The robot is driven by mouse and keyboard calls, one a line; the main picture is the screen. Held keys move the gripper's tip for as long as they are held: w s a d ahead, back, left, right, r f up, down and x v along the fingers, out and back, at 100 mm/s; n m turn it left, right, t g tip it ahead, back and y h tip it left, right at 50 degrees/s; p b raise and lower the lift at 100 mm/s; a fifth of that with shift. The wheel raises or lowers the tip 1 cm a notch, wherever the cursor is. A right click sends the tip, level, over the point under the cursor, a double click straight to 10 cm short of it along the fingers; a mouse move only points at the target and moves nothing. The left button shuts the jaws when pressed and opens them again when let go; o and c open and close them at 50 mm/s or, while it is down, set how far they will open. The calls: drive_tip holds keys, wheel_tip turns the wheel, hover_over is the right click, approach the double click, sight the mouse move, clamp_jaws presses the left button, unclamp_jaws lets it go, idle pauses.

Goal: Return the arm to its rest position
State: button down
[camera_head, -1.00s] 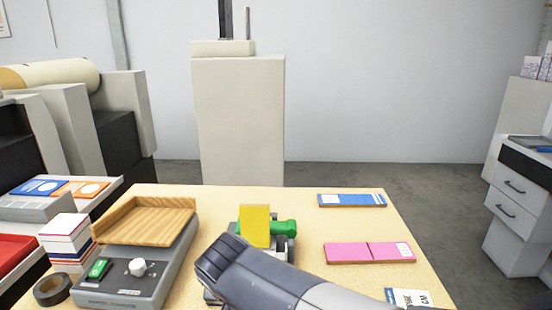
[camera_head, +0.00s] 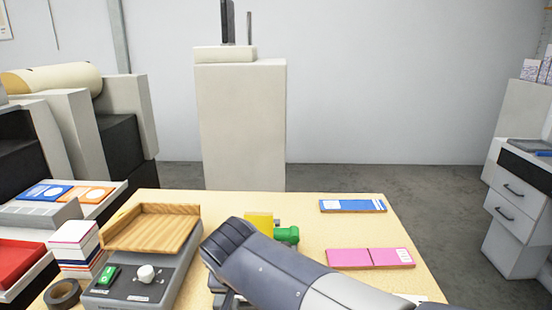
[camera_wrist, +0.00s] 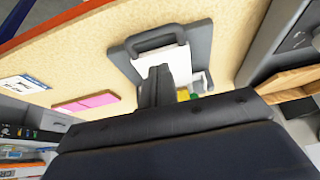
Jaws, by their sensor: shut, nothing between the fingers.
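My arm crosses the front middle of the table in the head view, its grey-blue links hiding my gripper there. In the wrist view my gripper (camera_wrist: 157,84) shows as dark fingers together with nothing held, over the pale tabletop (camera_wrist: 90,62). Past the fingers, a grey device with a looped handle (camera_wrist: 152,38) and a white sheet lies on the table.
A grey scale-like device (camera_head: 135,290) with a wooden tray (camera_head: 150,230) stands left of my arm. A card stack (camera_head: 75,247) and tape roll (camera_head: 62,293) are further left. A pink strip (camera_head: 370,258) and blue strip (camera_head: 352,206) lie right. Bare tabletop lies between.

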drive_tip(key=s+v, duration=0.1)
drive_tip(key=v, duration=0.8)
drive_tip(key=b+x, duration=0.1)
drive_tip(key=x, duration=0.3)
drive_tip(key=s+b+x, duration=0.1)
drive_tip(key=x, duration=0.4)
drive_tip(key=b+x, duration=0.1)
drive_tip(key=x, duration=0.4)
drive_tip(key=shift+s+f+b, duration=0.2)
drive_tip(key=shift+f+b, duration=0.15)
drive_tip(key=shift+f, duration=0.25)
wheel_tip(320, 180, up, 2)
drive_tip(key=shift+w+r+p, duration=0.15)
drive_tip(key=shift+p, duration=1)
drive_tip(key=r+p, duration=0.1)
drive_tip(key=p, duration=0.2)
drive_tip(key=r+g+p, duration=0.1)
drive_tip(key=r+p, duration=0.1)
drive_tip(key=p, duration=0.1)
drive_tip(key=shift+w+r+g, duration=0.2)
drive_tip(key=shift+w+g, duration=0.1)
drive_tip(key=shift+w, duration=0.1)
drive_tip(key=w+b+v, duration=0.1)
drive_tip(key=v, duration=0.9)
drive_tip(key=shift+w+d+r+g+b, duration=0.25)
drive_tip(key=shift+d+r+g+b, duration=0.15)
drive_tip(key=shift+r, duration=0.25)
